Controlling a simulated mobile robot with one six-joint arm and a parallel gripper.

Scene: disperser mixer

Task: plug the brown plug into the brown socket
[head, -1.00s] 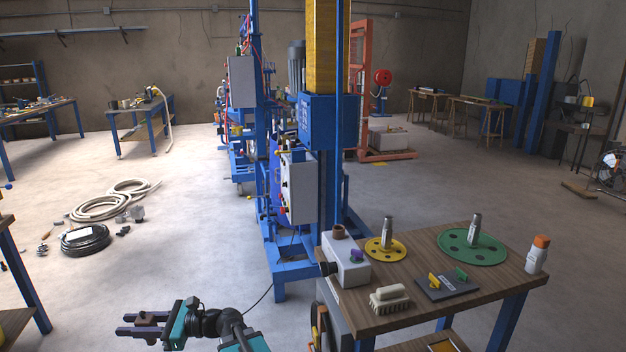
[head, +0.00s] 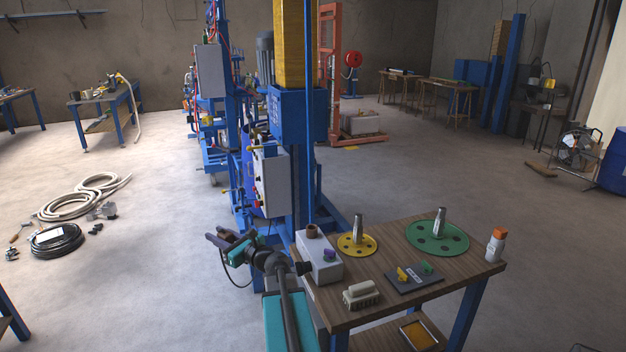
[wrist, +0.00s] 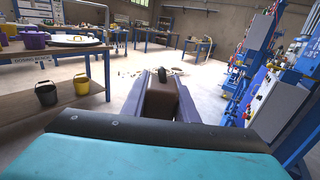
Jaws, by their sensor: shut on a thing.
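The brown plug (wrist: 161,105) is a brown block with a dark tip, held between the purple fingers of my gripper (wrist: 160,92) in the wrist view. In the head view my gripper (head: 222,238) is left of the workbench, in front of the blue machine, and the plug there is small and hard to make out. A brown round socket (head: 312,231) sits on top of a light grey box (head: 320,264) at the bench's left end. My gripper is to the left of this box and apart from it. The socket does not show clearly in the wrist view.
The wooden bench (head: 450,262) also holds a yellow disc (head: 346,248), a green disc (head: 425,238), a grey connector block (head: 361,294), a dark plate (head: 428,278) and a white bottle (head: 495,246). The blue machine (head: 297,120) rises behind. Coiled hoses lie on the floor at left.

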